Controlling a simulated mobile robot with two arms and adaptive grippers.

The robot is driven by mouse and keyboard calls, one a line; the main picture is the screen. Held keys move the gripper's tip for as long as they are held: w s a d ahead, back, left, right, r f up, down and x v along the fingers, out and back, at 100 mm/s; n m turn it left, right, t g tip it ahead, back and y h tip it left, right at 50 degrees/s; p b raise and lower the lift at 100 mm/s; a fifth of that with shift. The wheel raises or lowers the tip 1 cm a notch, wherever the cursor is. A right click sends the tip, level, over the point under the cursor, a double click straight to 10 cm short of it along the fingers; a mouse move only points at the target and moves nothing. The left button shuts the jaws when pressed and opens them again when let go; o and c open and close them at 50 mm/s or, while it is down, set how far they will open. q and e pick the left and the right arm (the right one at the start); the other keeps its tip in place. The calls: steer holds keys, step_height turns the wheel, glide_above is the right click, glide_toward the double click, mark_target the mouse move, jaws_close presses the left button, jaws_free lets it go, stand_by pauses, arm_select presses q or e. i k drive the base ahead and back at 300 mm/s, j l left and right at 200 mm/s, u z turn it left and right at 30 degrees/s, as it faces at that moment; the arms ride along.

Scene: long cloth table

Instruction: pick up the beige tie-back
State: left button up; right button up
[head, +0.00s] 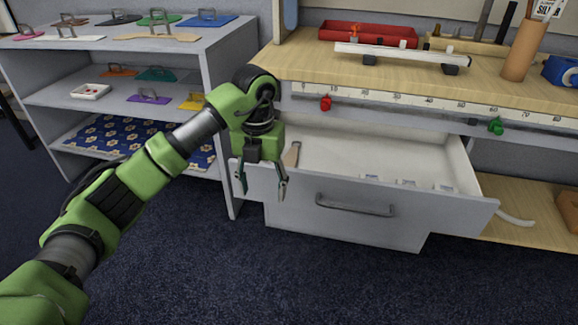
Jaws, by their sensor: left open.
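A flat, long beige piece with a curved outline and a small grey handle, which looks like the beige tie-back (160,37), lies on the top of the grey shelf unit at the upper left. My left gripper (263,190) points down with its fingers apart and nothing between them. It hangs in front of the left end of the open drawer, to the right of and nearer than the beige piece. I cannot tell whether it touches the drawer front. My right gripper is not in view.
Other coloured handled pieces, such as a blue one (208,20) and a green one (158,18), lie around the beige piece. The pulled-out drawer (385,160) holds a tan-handled item (291,155). A wooden worktop (300,68) stands at right. The floor in front is clear.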

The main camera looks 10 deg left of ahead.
mark_target(290, 159)
steer(key=i, duration=0.95)
